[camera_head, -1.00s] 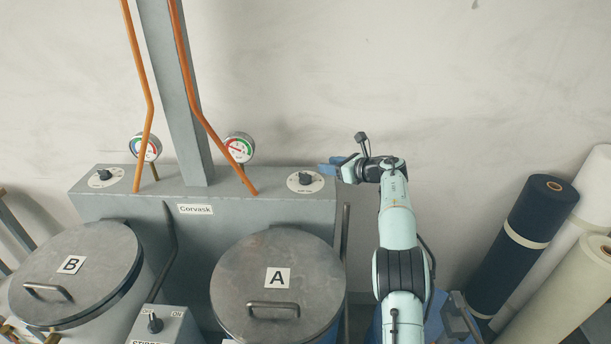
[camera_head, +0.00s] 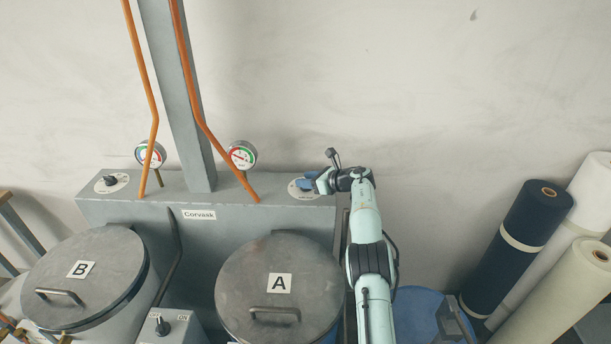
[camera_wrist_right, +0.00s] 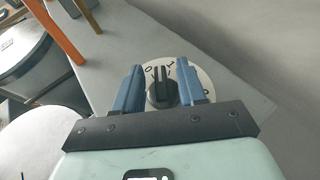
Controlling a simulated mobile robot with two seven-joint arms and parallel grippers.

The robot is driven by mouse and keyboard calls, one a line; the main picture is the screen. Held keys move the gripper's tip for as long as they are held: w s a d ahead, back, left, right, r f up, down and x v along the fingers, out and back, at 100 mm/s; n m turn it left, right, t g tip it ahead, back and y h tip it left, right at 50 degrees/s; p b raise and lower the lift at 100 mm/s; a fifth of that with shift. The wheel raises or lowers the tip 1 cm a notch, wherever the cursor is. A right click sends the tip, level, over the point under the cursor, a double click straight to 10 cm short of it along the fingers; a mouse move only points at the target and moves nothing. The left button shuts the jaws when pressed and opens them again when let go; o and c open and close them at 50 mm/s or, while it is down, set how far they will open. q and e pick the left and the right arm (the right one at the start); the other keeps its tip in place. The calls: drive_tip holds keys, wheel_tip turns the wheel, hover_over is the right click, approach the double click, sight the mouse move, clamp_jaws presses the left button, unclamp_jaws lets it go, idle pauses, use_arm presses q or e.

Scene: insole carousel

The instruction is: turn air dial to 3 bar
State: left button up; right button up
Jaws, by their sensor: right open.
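The air dial (camera_wrist_right: 160,88) on the right end of the grey cabinet is a dark knob on a round white plate with markings. In the right wrist view it stands between the two blue fingers of my open right gripper (camera_wrist_right: 161,88), with a gap on each side. In the head view my right gripper (camera_head: 309,183) is over this dial's plate (camera_head: 297,193) and hides most of the knob. The pressure gauge (camera_head: 242,155) behind it has a coloured face; its reading is too small to tell. My left gripper is not in view.
A second dial (camera_head: 110,181) and gauge (camera_head: 150,154) are at the cabinet's left end. Orange pipes (camera_head: 196,105) and a grey post (camera_head: 178,90) rise from the cabinet (camera_head: 240,222). Lidded pots A (camera_head: 248,262) and B (camera_head: 105,250) stand in front. Rolls (camera_head: 528,225) lean at right.

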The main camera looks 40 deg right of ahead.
drive_tip(key=shift+w+a+f, duration=0.1)
drive_tip(key=shift+w+f, duration=0.1)
drive_tip(key=shift+w, duration=0.25)
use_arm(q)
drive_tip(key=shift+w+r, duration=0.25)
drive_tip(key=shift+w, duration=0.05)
use_arm(e)
drive_tip(key=shift+s, duration=0.1)
